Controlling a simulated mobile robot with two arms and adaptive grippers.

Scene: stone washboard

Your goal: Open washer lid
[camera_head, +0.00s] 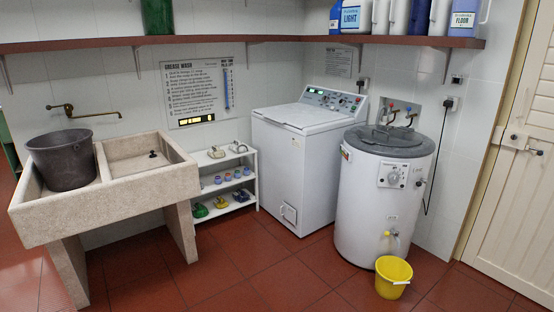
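A white square washer (283,166) stands against the back wall in the head view. Its white flat lid (298,116) on top is down, and a control panel (335,99) rises behind it. To its right stands a white round machine (373,198) with a dial on its front. Its grey round lid (389,142) is also down and has a dark handle on top. Neither of my grippers shows in this view.
A stone double sink (170,186) with a dark bucket (62,160) stands on the left. A white rack (229,179) holds small items. A yellow bucket (392,279) sits before the round machine. Red floor tiles (255,270) are clear in front. A door (515,160) is at right.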

